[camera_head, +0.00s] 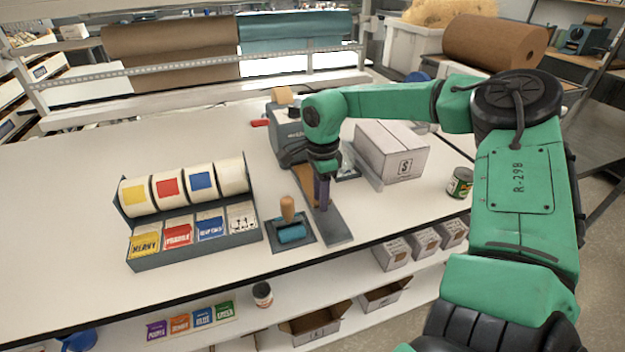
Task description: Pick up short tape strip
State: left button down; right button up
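A tape dispenser (288,140) stands near the middle of the table, with a grey plate (334,232) running from it toward the front edge. A short brown tape strip (302,177) lies along that plate, partly hidden by my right arm. My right gripper (322,208) points down over the plate, at or just beside the strip. Its fingers look narrow and close together, but I cannot tell whether they are shut or touch the strip. My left gripper is not in view.
A label rack (190,248) with rolls and label stacks stands at left. A wood-handled roller (289,222) rests on a small base left of the plate. A white carton (392,152) and a can (460,183) stand at right. The table's far left is clear.

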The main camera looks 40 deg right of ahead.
jog(key=shift+w+a, duration=0.1)
jog(key=shift+w, duration=0.05)
grip_shut()
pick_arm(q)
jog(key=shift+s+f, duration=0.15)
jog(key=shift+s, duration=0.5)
